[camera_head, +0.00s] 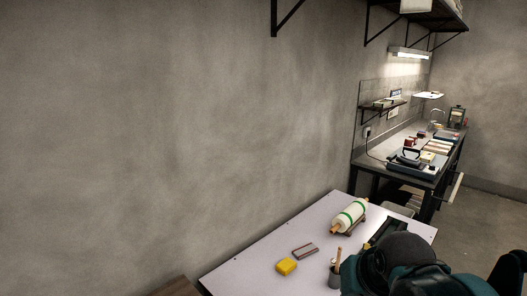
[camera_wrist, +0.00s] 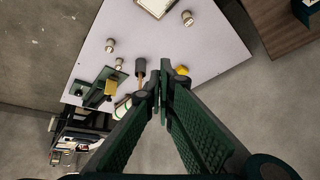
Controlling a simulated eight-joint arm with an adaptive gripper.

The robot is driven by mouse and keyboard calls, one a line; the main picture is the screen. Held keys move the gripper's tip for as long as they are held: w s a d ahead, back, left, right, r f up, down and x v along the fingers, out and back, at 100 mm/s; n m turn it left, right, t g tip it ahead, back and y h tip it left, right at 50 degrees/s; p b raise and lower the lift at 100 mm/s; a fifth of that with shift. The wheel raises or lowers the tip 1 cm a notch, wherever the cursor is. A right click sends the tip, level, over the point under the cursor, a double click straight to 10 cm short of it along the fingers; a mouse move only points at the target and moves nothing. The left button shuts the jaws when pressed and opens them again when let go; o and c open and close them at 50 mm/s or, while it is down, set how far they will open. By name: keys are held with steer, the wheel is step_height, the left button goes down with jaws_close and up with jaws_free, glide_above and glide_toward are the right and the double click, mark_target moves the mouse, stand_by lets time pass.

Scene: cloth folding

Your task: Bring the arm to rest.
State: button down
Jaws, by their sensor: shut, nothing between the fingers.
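My gripper (camera_wrist: 164,84) is shut, its two green fingers meeting at the tips with nothing between them. In the wrist view it hangs over the near edge of the pale table (camera_wrist: 215,45). In the head view my teal and black arm fills the lower right corner, in front of the table (camera_head: 240,277); the fingertips cannot be made out there. I see no cloth held.
On the table are a yellow block (camera_head: 287,266), a grey and red brush-like thing (camera_head: 305,251), a white roll with green bands (camera_head: 350,216) and a dark cup (camera_head: 334,280) with a wooden handle. A cluttered workbench (camera_head: 412,160) stands behind. A wall borders the left.

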steer(key=shift+n+t, duration=0.5)
steer(key=shift+n, duration=0.1)
steer(key=shift+s+d+f, duration=0.25)
steer(key=shift+s+f, duration=0.05)
steer(key=shift+s, duration=0.55)
steer(key=shift+s+d+f, duration=0.2)
steer(key=shift+s+f, duration=0.05)
steer(key=shift+s, duration=0.65)
steer(key=shift+s+d+f, duration=0.25)
steer(key=shift+s+f, duration=0.05)
steer(key=shift+s, duration=0.55)
